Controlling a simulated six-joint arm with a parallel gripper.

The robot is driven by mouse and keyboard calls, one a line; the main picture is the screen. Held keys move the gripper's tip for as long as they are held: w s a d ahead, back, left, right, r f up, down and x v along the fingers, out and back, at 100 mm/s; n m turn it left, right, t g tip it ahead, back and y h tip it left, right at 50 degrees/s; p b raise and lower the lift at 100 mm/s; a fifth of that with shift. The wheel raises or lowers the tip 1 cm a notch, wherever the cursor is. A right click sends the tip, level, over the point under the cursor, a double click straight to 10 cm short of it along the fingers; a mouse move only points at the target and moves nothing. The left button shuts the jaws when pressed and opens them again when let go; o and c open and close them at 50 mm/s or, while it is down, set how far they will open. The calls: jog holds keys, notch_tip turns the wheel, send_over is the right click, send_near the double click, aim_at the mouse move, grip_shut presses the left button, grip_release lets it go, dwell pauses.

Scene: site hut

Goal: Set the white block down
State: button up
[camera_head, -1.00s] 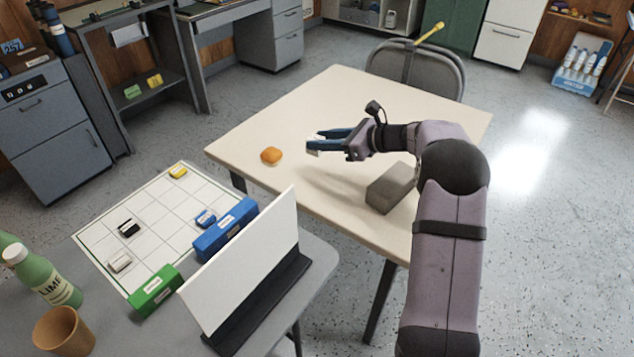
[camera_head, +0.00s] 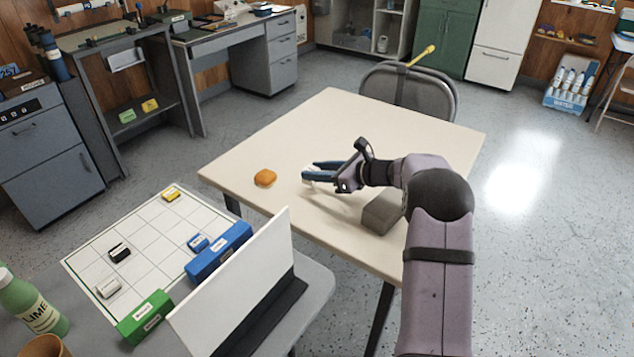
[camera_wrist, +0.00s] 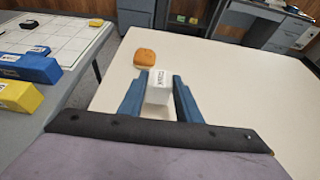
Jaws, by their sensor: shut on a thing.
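My gripper (camera_head: 314,174) is shut on the white block (camera_wrist: 158,87), which sits between its two blue fingers in the wrist view. In the head view the block (camera_head: 309,176) shows only in part at the fingertips. The gripper is low over the cream table (camera_head: 370,125); I cannot tell whether the block touches the tabletop. An orange bun-like item (camera_head: 265,178) lies on the table to the left of the gripper, apart from it, and also shows just beyond the block in the wrist view (camera_wrist: 145,57).
A grey block (camera_head: 381,214) stands on the table beneath my arm. A white upright panel (camera_head: 235,285) stands on the grey table at front left, beside a grid board (camera_head: 150,227) with small blocks, and blue (camera_head: 220,252) and green (camera_head: 145,318) blocks. The table's far part is clear.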

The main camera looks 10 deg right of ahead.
jog(key=shift+f, duration=1.85)
jog(key=shift+f, duration=0.15)
jog(key=o, duration=1.2)
jog(key=shift+r, duration=0.25)
jog(key=v, duration=1.2)
jog(key=shift+f, duration=0.2)
